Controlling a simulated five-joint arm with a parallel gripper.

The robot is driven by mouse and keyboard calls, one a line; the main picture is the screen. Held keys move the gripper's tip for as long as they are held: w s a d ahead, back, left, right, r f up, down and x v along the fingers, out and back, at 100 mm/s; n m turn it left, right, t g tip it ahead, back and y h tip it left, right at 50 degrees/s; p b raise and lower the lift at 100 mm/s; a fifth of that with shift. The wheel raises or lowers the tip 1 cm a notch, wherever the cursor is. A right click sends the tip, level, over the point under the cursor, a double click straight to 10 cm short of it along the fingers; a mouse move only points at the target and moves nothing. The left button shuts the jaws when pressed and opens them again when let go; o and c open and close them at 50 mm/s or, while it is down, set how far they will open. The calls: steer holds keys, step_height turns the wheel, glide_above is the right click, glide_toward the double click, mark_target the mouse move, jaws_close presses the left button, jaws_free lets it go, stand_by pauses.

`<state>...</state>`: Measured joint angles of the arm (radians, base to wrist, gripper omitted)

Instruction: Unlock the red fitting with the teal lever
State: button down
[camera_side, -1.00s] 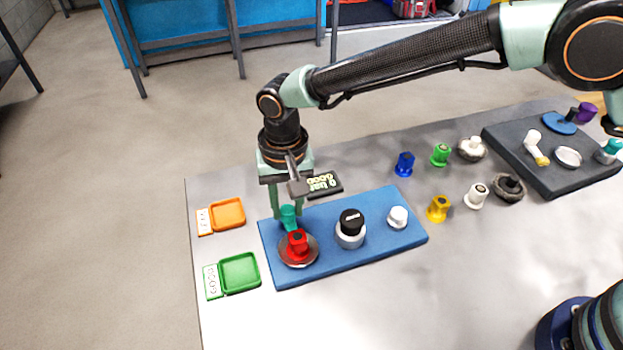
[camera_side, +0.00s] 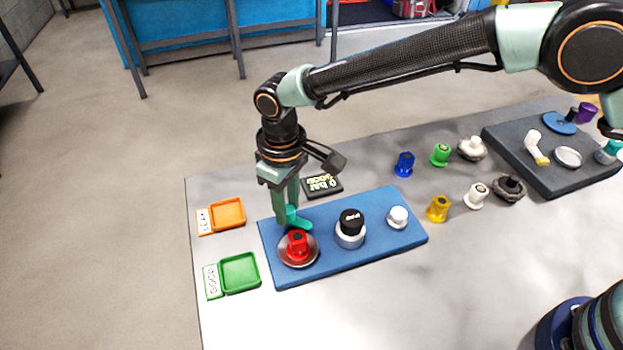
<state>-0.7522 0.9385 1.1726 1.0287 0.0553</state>
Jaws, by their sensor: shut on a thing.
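The red fitting (camera_side: 298,245) sits upright on a round metal seat near the left end of the blue board (camera_side: 350,267). The teal lever (camera_side: 299,222) is just behind the fitting and points to the right. My gripper (camera_side: 290,212) reaches down from above, behind the red fitting, and is shut on the teal lever. Its fingers hide part of the lever.
On the blue board stand a black-topped knob (camera_side: 350,222) and a white knob (camera_side: 398,217). An orange tray (camera_side: 228,213) and a green tray (camera_side: 239,273) lie to the left. A dark display (camera_side: 322,187) sits behind the board. Several loose fittings and a dark board (camera_side: 566,180) are to the right.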

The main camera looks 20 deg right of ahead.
steer(key=n, duration=0.3)
steer(key=shift+d+n, duration=0.15)
steer(key=shift+n, duration=0.15)
steer(key=shift+w+n, duration=0.1)
steer(key=shift+n, duration=1.8)
steer(key=c, duration=0.6)
jaws_free()
step_height(320, 180, up, 12)
steer(key=shift+r, duration=0.1)
